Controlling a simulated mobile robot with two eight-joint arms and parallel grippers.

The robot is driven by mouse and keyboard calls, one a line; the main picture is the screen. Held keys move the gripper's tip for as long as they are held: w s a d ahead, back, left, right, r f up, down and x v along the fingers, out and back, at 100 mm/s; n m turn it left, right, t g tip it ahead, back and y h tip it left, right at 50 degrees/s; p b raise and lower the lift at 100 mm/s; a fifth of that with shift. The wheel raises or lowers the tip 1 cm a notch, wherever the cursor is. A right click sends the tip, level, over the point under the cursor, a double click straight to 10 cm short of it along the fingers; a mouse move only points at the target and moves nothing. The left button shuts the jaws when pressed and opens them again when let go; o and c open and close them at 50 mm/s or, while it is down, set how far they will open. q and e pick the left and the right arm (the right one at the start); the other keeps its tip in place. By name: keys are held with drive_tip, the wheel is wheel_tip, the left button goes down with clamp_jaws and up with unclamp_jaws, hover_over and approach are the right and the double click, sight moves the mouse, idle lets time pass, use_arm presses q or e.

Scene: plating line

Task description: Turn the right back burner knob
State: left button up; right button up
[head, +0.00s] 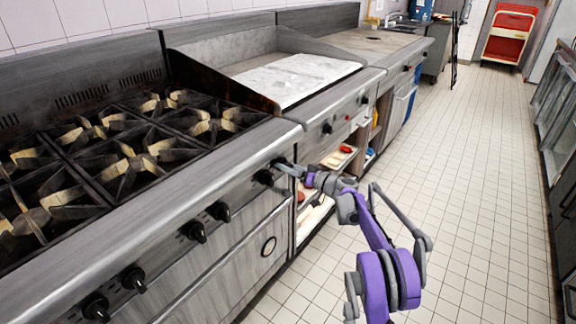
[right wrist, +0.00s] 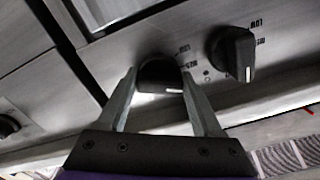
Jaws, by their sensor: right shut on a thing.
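A row of black burner knobs runs along the front panel of the stove (head: 232,172). My right gripper (head: 281,164) reaches the far right end of this row. In the right wrist view, my right gripper (right wrist: 157,82) is shut on a black knob (right wrist: 160,74), with one finger on each side. The white mark on the held knob lies nearly level in that view. A neighbouring knob (right wrist: 232,54) stands free beside it, its white mark pointing down the picture. In the head view a free knob (head: 265,177) sits just left of the gripper. The gripper hides most of the held knob there. My left gripper is not in view.
Black burner grates (head: 130,150) cover the stove top. A griddle (head: 290,78) adjoins on the right, with its own knobs and open shelves (head: 338,158) below. The tiled floor (head: 470,200) is clear. A red cart (head: 508,38) stands far back.

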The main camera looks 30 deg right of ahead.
drive_tip(key=m+p, duration=0.1)
drive_tip(key=m, duration=0.1)
drive_tip(key=shift+r+m, duration=0.1)
drive_tip(key=shift+m, duration=0.3)
drive_tip(key=m+p, duration=0.1)
drive_tip(key=m, duration=0.2)
drive_tip(key=shift+m, duration=0.3)
drive_tip(key=m+p, duration=0.1)
drive_tip(key=m, duration=0.2)
drive_tip(key=shift+m, duration=1.6)
drive_tip(key=o, duration=1.3)
drive_tip(key=shift+s, duration=0.1)
